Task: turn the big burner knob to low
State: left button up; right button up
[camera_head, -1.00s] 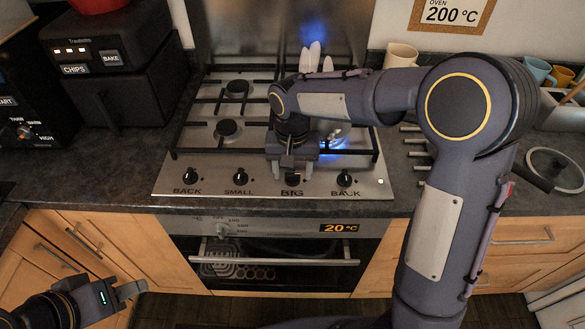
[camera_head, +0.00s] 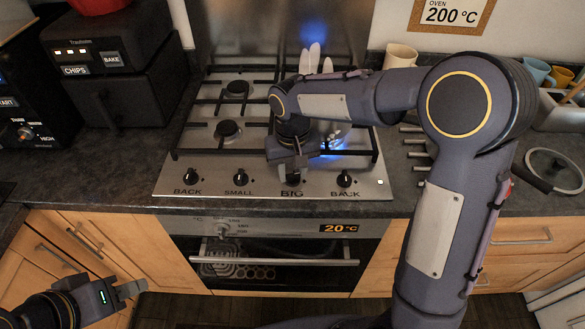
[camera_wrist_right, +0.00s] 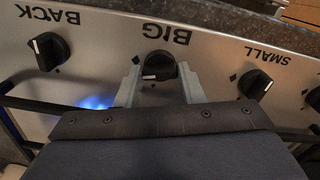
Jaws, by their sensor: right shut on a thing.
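The big burner knob (camera_wrist_right: 158,66) is a black knob below the BIG label in the right wrist view, its white mark toward the lower left. My right gripper (camera_wrist_right: 157,80) has a finger on each side of it and is shut on it. In the head view my right gripper (camera_head: 292,166) is turned at a slant and covers part of the knob (camera_head: 293,181). A blue flame (camera_head: 332,142) burns behind the gripper. My left gripper (camera_head: 132,289) is at the lower left, away from the stove; its jaw opening is unclear.
A SMALL knob (camera_head: 240,177) and two BACK knobs (camera_head: 191,176) (camera_head: 344,178) flank the big one on the steel panel. A white rabbit-eared object (camera_head: 310,62) stands behind my right arm. The oven (camera_head: 273,256) is below, and a lid (camera_head: 556,169) lies at right.

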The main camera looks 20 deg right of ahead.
aim_at(293, 174)
jog(key=n+p, duration=0.1)
jog(key=n, duration=0.5)
jog(key=shift+r, duration=0.1)
jog(key=n+p, duration=0.1)
jog(key=n, duration=0.5)
jog(key=shift+n, duration=0.3)
dwell(0.3)
jog(key=o, duration=1)
notch_tip(293, 174, up, 8)
jog(key=shift+f, duration=0.15)
